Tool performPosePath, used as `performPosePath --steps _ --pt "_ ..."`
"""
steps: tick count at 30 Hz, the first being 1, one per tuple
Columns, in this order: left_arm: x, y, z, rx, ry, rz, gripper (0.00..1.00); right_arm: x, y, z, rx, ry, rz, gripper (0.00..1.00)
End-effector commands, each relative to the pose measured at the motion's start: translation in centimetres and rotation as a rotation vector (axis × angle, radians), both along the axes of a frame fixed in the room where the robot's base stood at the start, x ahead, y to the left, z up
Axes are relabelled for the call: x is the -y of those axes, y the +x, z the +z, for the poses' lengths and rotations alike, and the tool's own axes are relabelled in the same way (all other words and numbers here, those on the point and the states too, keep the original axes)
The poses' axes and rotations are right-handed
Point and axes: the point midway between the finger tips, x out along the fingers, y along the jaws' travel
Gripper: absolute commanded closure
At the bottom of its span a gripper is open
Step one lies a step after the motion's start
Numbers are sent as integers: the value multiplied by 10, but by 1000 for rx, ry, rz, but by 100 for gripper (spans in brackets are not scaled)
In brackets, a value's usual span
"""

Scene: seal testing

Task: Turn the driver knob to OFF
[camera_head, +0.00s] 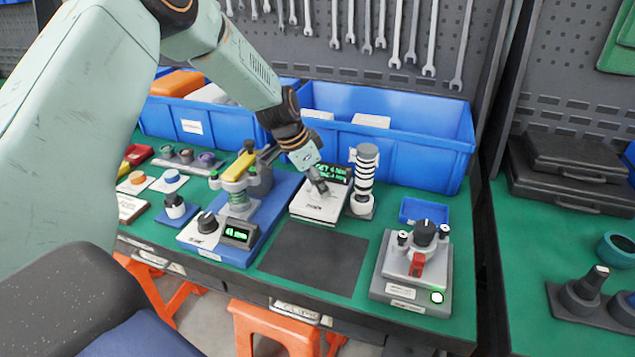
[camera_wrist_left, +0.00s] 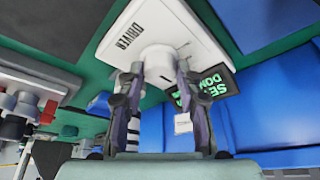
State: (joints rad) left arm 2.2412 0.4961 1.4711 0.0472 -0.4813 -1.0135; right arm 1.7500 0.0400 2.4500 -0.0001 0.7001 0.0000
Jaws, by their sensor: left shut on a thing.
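The driver (camera_head: 322,209) is a white box on the green bench in the middle of the head view. In the left wrist view its top face (camera_wrist_left: 183,27) carries the word DRIVER and a round white knob (camera_wrist_left: 160,62). My left gripper (camera_head: 317,184) reaches down onto the box from above. In the wrist view my left gripper (camera_wrist_left: 160,84) is shut on the knob, one finger on each side. A small dark display (camera_head: 334,173) with green text stands behind the box. The knob's OFF mark cannot be read. My right gripper is out of view.
A striped cylinder stack (camera_head: 366,172) stands close right of the driver. A blue-based press (camera_head: 236,202) stands to its left. Blue bins (camera_head: 415,150) line the back. A dark mat (camera_head: 314,259) lies clear in front, and a grey fixture (camera_head: 416,262) sits at right.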

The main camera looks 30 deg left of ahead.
Motion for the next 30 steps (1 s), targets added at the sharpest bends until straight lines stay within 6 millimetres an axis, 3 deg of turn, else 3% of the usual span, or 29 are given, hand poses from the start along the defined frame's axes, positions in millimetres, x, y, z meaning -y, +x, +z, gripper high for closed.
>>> performPosePath --steps 14,30 --pt "1 -1 2 -1 2 79 97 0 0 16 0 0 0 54" --pt "3 -1 4 -3 1 345 97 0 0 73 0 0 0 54"
